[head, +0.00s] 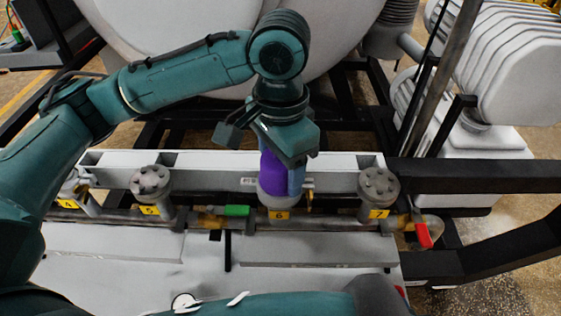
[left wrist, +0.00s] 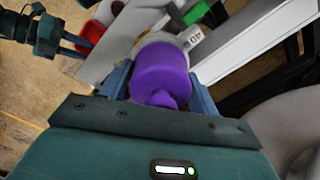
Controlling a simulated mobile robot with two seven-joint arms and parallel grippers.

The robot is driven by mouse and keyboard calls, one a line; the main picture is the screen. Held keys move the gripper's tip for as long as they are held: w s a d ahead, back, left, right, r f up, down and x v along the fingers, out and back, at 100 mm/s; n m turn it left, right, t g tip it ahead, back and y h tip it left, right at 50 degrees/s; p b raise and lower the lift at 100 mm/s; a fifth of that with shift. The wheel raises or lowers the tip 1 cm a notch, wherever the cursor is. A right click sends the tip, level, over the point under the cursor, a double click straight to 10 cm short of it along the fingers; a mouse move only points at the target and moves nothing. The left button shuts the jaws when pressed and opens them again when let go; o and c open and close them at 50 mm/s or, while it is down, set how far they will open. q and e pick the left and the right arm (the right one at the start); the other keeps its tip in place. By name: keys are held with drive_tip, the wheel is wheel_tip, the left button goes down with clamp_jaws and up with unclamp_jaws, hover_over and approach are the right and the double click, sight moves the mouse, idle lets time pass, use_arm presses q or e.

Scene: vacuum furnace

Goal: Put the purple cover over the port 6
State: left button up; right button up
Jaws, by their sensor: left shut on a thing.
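The purple cover (head: 272,170) is between the fingers of my left gripper (head: 284,178), directly above or at the top of port 6 (head: 276,199). Port 6 is a grey upright fitting with a yellow "6" label. In the left wrist view the cover (left wrist: 161,73) has a rounded knob facing me, and blue fingers of my left gripper (left wrist: 160,92) press on both sides. The grey rim of port 6 (left wrist: 178,40) shows behind it. I cannot tell whether the cover touches the port. My right gripper (left wrist: 76,46) shows small at the upper left, its fingers apart and empty.
Port 5 (head: 151,184) and port 7 (head: 378,190) are bare grey flanges on either side. A green valve handle (head: 236,211) is left of port 6, and a red handle (head: 423,236) is at the right. A white beam (head: 225,178) runs behind the ports.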

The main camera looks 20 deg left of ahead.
use_arm(q)
drive_tip(key=shift+f+p, duration=0.15)
drive_tip(key=shift+p, duration=0.15)
use_arm(e)
drive_tip(key=shift+r, duration=0.3)
use_arm(q)
drive_tip(key=o, duration=1)
use_arm(e)
drive_tip(key=shift+a, duration=0.1)
use_arm(q)
drive_tip(key=shift+o, duration=0.2)
wheel_tip(320, 180, up, 12)
drive_tip(key=shift+r+p, duration=0.15)
drive_tip(key=shift+p, duration=0.7)
drive_tip(key=shift+r, duration=0.4)
use_arm(e)
drive_tip(key=shift+s+d+f, duration=0.15)
drive_tip(key=shift+s+d, duration=0.05)
drive_tip(key=shift+d, duration=0.25)
drive_tip(key=shift+w, duration=0.1)
